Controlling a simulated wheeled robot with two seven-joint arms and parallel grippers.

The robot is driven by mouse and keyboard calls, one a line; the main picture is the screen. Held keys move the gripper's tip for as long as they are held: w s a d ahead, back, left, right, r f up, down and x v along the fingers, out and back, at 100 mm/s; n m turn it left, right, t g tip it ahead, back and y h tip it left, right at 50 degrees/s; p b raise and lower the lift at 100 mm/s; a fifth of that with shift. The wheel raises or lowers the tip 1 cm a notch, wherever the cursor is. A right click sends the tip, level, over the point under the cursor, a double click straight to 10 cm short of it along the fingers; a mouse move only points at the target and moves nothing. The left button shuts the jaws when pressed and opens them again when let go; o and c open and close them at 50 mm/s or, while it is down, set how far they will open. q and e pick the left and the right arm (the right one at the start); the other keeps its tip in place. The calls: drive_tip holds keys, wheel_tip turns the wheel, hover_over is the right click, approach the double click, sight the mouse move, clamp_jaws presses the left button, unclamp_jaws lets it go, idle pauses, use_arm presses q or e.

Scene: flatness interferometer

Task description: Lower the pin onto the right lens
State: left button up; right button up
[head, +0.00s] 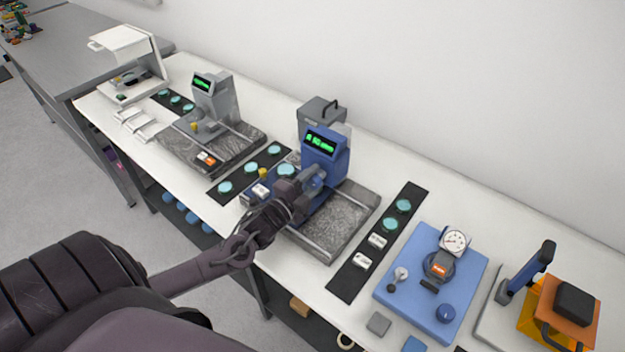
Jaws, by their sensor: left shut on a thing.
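My left gripper (310,181) reaches in from the lower left to the front of the blue measuring stand (323,146), which has a lit green display. It is shut at the stand's front, above the grey stone plate (349,222). What it holds is mostly hidden by the fingers; it appears to be the stand's pin. I cannot see the pin's tip or whether it touches a lens. A teal lens (285,170) shows just left of the gripper, by the stand. Two more teal lenses (403,206) (390,224) lie on the black strip to the right. My right gripper is out of view.
A grey stand (212,98) on a stone plate is at the left, with a black strip (215,194) of teal lenses between the stands. A blue plate (467,275) with a dial gauge (454,240) is at the right. The bench's front edge passes below my left arm.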

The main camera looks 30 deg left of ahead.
use_arm(q)
drive_tip(key=o, duration=1)
drive_tip(key=shift+c, duration=0.2)
drive_tip(key=shift+s+a+f, duration=0.1)
drive_tip(key=shift+s+f, duration=0.05)
drive_tip(key=shift+s, duration=0.45)
drive_tip(key=s+b, duration=0.1)
drive_tip(key=s, duration=0.4)
drive_tip(key=shift+a+b, duration=0.2)
drive_tip(key=shift+b, duration=0.2)
drive_tip(key=shift+s, duration=0.8)
